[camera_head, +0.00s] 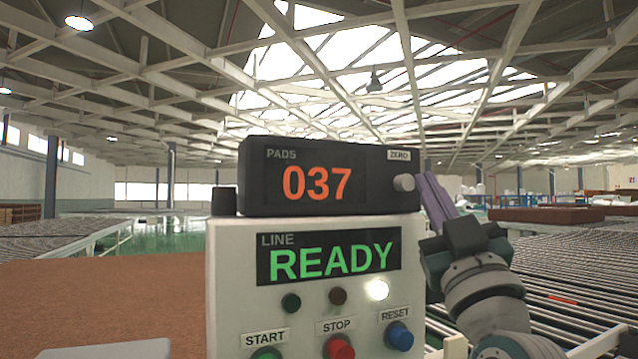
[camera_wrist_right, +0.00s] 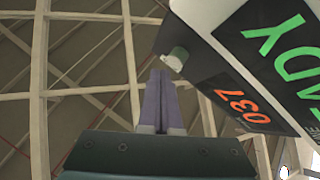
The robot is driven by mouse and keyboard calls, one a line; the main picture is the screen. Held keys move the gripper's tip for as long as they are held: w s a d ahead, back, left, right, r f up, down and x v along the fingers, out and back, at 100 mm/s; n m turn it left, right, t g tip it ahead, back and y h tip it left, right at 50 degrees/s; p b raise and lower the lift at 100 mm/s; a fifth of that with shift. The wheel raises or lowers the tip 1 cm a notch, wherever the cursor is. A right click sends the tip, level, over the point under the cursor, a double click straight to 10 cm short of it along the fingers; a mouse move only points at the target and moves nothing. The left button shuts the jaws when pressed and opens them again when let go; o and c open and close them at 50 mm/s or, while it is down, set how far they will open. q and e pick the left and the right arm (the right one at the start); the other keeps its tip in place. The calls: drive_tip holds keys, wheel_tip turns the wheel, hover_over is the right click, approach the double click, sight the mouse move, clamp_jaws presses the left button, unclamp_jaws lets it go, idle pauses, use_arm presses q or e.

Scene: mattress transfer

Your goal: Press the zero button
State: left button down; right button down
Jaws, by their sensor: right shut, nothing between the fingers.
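The zero button (camera_head: 404,183) is a small grey round knob on the right of the black counter box (camera_head: 250,178), below a "ZERO" label. The counter reads "PADS 037" in orange. My right gripper (camera_head: 426,180) is shut and empty, its purple fingers just right of the box and near the button. In the right wrist view the shut fingertips (camera_wrist_right: 159,74) point up toward the pale button (camera_wrist_right: 176,58), close below it. I cannot tell whether they touch. My left gripper is not in view.
The counter sits on a white control box (camera_head: 232,300) with a green "READY" display. Below are the START button (camera_head: 267,353), red STOP button (camera_head: 339,347) and blue RESET button (camera_head: 399,336). A roller conveyor (camera_head: 570,270) runs at the right; a brown surface (camera_head: 100,300) lies left.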

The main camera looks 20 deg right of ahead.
drive_tip(key=shift+w+f, duration=0.1)
drive_tip(key=shift+w, duration=0.1)
drive_tip(key=shift+w+b, duration=0.25)
drive_tip(key=shift+b, duration=0.05)
drive_tip(key=shift+w+b, duration=0.35)
idle(0.7)
drive_tip(key=shift+w+a+b, duration=0.1)
drive_tip(key=shift+w+b, duration=0.3)
drive_tip(key=shift+w, duration=0.1)
idle(0.4)
drive_tip(key=shift+s+p, duration=1.15)
drive_tip(key=shift+s, duration=0.1)
